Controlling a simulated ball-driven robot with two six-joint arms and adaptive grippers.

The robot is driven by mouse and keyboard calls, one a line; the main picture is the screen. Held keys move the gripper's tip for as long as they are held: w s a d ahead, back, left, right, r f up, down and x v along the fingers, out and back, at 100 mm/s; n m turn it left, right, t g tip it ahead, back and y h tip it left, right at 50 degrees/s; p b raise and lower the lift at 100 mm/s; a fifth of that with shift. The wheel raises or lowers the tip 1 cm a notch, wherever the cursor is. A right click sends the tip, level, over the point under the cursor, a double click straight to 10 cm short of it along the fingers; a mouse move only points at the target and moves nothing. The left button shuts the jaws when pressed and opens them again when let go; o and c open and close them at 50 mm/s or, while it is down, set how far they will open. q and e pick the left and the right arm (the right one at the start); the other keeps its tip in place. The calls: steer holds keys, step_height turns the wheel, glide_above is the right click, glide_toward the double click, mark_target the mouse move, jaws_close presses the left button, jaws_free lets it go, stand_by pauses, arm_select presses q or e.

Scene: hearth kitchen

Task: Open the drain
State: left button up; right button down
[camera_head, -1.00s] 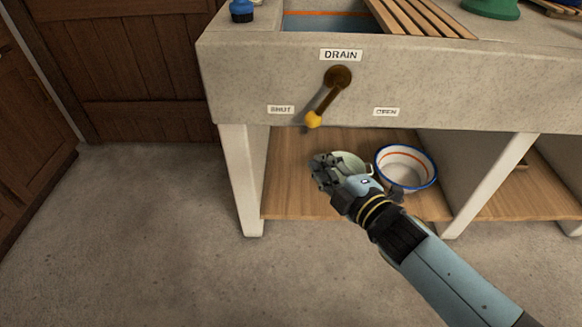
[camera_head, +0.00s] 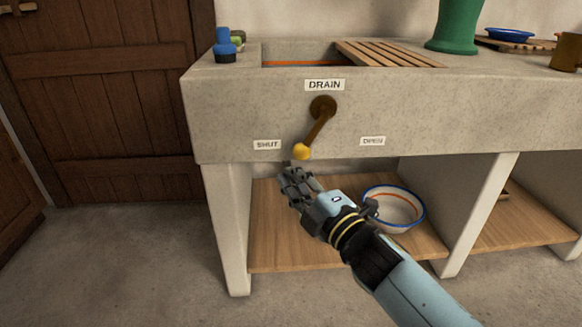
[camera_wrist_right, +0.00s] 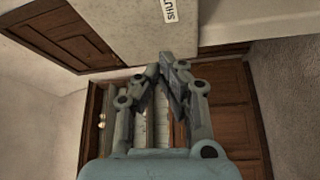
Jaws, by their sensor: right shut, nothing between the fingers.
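The drain lever (camera_head: 318,127) is a bronze arm with a yellow knob (camera_head: 301,152) on the front of the stone sink (camera_head: 440,105). It hangs down and to the left, toward the SHUT label (camera_head: 267,145). The OPEN label (camera_head: 372,141) is to the right and the DRAIN label (camera_head: 324,85) above. My right gripper (camera_head: 290,182) is shut and empty, just below the knob in the picture and apart from it. In the right wrist view the gripper (camera_wrist_right: 162,75) has its fingertips near the SHUT label (camera_wrist_right: 170,10); the lever is not seen there. My left gripper is not in view.
A white bowl with a blue rim (camera_head: 395,215) sits on the wooden shelf (camera_head: 285,250) under the sink. A blue bottle (camera_head: 225,45), slatted rack (camera_head: 390,54) and green vessel (camera_head: 456,25) are on top. Open floor lies in front at left.

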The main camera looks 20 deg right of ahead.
mark_target(311, 133)
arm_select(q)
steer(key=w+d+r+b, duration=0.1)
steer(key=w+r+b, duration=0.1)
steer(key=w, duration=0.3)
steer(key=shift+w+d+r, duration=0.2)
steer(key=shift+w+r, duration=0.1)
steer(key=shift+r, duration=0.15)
arm_select(e)
steer(key=w, duration=0.3)
steer(key=w+d, duration=0.1)
steer(key=w, duration=0.4)
steer(key=shift+w+d, duration=0.3)
steer(key=shift+d, duration=0.1)
steer(key=shift+r, duration=0.1)
